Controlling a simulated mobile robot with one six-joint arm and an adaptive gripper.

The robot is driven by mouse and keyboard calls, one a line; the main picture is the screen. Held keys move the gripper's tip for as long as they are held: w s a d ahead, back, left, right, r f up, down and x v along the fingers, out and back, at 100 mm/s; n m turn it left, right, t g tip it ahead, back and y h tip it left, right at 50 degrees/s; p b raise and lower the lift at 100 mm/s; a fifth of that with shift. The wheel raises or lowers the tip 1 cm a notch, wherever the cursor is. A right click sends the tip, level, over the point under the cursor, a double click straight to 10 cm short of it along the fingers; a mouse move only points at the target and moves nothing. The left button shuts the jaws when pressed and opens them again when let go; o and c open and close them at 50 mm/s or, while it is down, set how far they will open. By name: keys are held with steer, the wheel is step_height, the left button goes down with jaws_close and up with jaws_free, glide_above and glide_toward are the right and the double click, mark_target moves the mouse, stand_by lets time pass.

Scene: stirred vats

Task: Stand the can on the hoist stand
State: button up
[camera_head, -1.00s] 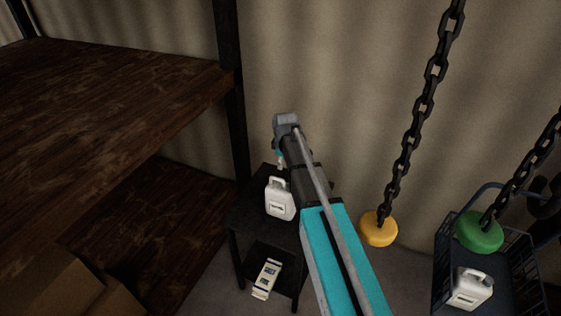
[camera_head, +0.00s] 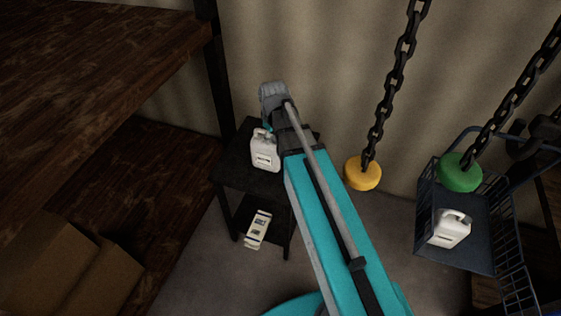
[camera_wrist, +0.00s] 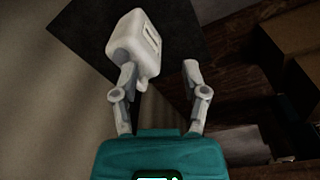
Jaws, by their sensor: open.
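A white can (camera_head: 265,152) with a label and a top handle stands upright on a small black two-level stand (camera_head: 231,172). It also shows in the wrist view (camera_wrist: 128,40). A second white can (camera_head: 450,229) is in a dark blue wire basket cart (camera_head: 430,205) at the right. My gripper (camera_wrist: 161,78) is open and empty near the first can. In the wrist view that can overlaps the left finger and lies mostly left of the gap; I cannot tell whether they touch. In the head view my arm hides the fingers. I cannot tell which thing is the hoist stand.
A yellow disc (camera_head: 362,173) and a green disc (camera_head: 460,172) hang on chains right of my arm. A wooden shelf (camera_head: 100,85) is at the left, with cardboard boxes (camera_head: 50,262) below. A pale labelled item (camera_head: 258,229) lies on the stand's lower level.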

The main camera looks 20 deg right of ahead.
steer(key=s+m+g, duration=0.1)
steer(key=s+m, duration=0.4)
steer(key=s, duration=0.7)
steer(key=shift+a, duration=0.35)
steer(key=shift+s, duration=0.15)
